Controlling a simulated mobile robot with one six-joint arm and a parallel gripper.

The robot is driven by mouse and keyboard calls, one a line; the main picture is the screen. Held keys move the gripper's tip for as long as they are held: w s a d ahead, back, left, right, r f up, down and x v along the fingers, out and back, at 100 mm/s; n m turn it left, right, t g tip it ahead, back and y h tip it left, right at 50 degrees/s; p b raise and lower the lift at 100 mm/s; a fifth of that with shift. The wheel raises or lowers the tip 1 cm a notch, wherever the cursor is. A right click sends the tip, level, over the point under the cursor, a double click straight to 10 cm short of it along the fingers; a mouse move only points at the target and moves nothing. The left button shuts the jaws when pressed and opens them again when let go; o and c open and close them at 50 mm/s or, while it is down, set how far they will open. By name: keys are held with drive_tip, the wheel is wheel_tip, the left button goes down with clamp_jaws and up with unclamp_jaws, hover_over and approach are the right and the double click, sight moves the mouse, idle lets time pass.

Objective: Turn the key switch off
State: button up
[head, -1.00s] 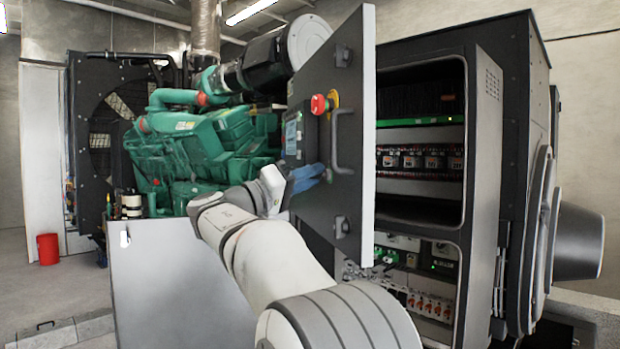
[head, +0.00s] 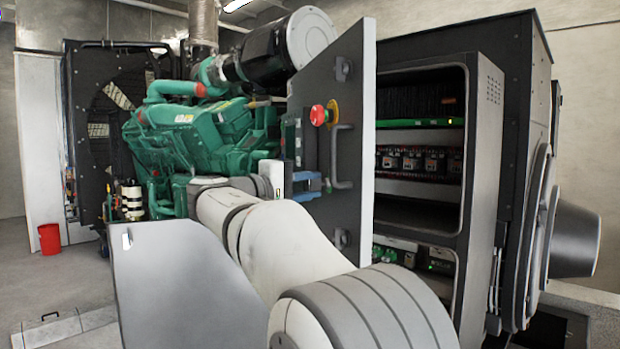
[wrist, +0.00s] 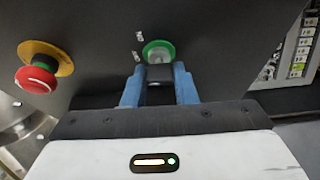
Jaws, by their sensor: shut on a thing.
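In the wrist view, the key switch (wrist: 158,50) has a green ring and a silver centre on the dark panel, with two small marks to its left. My gripper (wrist: 160,78), with blue fingers, points at it from below. A dark piece, apparently the key (wrist: 160,72), sits between the fingertips, and my gripper is shut on it. The fingers hide part of the key and the lower edge of the switch. In the head view, my gripper (head: 310,183) is against the near side of the open panel door, and the switch is not distinguishable there.
A red emergency stop on a yellow base (wrist: 40,75) is left of the switch; it also shows on the door (head: 320,115). A door handle (head: 342,157) stands nearby. The open cabinet (head: 480,160) is right, the green engine (head: 205,140) behind, a red bucket (head: 49,239) far left.

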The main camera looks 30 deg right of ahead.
drive_tip(key=shift+n, duration=0.3)
idle(0.4)
drive_tip(key=o, duration=1)
drive_tip(key=b+v, duration=0.1)
drive_tip(key=v, duration=0.7)
